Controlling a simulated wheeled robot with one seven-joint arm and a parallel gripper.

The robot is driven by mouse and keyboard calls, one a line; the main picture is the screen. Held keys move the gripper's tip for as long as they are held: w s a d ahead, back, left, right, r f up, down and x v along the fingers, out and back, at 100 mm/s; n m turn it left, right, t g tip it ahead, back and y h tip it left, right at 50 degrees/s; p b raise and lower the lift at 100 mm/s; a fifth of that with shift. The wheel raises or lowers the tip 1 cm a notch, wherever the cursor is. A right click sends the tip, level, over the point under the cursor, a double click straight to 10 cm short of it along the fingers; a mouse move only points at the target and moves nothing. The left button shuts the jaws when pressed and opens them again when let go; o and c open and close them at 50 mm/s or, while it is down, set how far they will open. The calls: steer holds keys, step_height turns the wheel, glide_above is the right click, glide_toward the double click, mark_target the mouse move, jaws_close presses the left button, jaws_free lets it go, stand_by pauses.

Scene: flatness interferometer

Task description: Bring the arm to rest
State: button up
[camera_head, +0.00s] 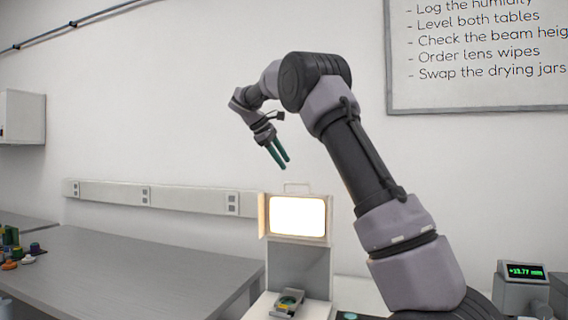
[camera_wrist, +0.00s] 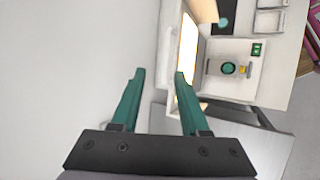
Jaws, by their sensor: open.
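My arm (camera_head: 360,160) rises from the lower right in the head view and bends over to the left. My gripper (camera_head: 282,165) has green fingers and hangs in the air above and to the left of the lit white panel, pointing down. In the wrist view the two fingers of my gripper (camera_wrist: 158,75) stand apart with nothing between them. The gripper touches nothing that I can see.
The bright panel (camera_head: 298,216) stands on an instrument with a small green round part (camera_head: 289,301) at its foot. A grey table (camera_head: 140,275) lies to the left with several coloured items at its far left. A green-lit readout (camera_head: 524,271) stands at right. A whiteboard (camera_head: 480,90) hangs behind.

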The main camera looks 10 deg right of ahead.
steer(key=s+d+m+t+y, duration=0.1)
steer(key=s+d+m+y, duration=0.15)
steer(key=s, duration=0.65)
steer(key=s+d+m+y, duration=0.2)
steer(key=s+m+y, duration=0.1)
steer(key=s, duration=0.6)
steer(key=s+a+f+m+t+y, duration=0.1)
steer(key=s+f+m, duration=0.3)
steer(key=s, duration=0.6)
steer(key=s+a+f+m+t+y, duration=0.2)
steer(key=s+f+m, duration=0.2)
steer(key=s, duration=0.6)
steer(key=shift+s+a+f+m+t+y, duration=0.3)
steer(key=shift+f+m+t+y, duration=0.05)
steer(key=shift+f+t, duration=0.1)
